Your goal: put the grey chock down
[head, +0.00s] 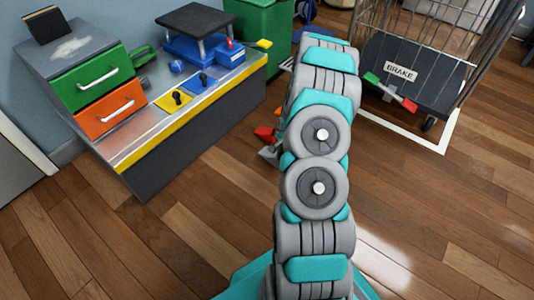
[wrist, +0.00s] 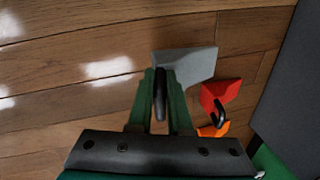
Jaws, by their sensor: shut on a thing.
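The grey chock (wrist: 188,63) is a wedge-shaped block just beyond my fingertips in the wrist view. My gripper (wrist: 162,85) has green fingers shut on a dark handle that appears to belong to the chock. A grey corner of the chock (head: 268,153) also shows in the head view, beside my arm. My arm hides the gripper and most of the chock there. The chock is over or on the wooden floor; I cannot tell whether it touches.
A red chock (wrist: 222,98) with a black handle and an orange piece (wrist: 212,130) lie close to the right. A workbench (head: 190,130) stands left, a wire cart (head: 432,50) with a BRAKE sign right, a green bin (head: 262,30) behind. The front floor is clear.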

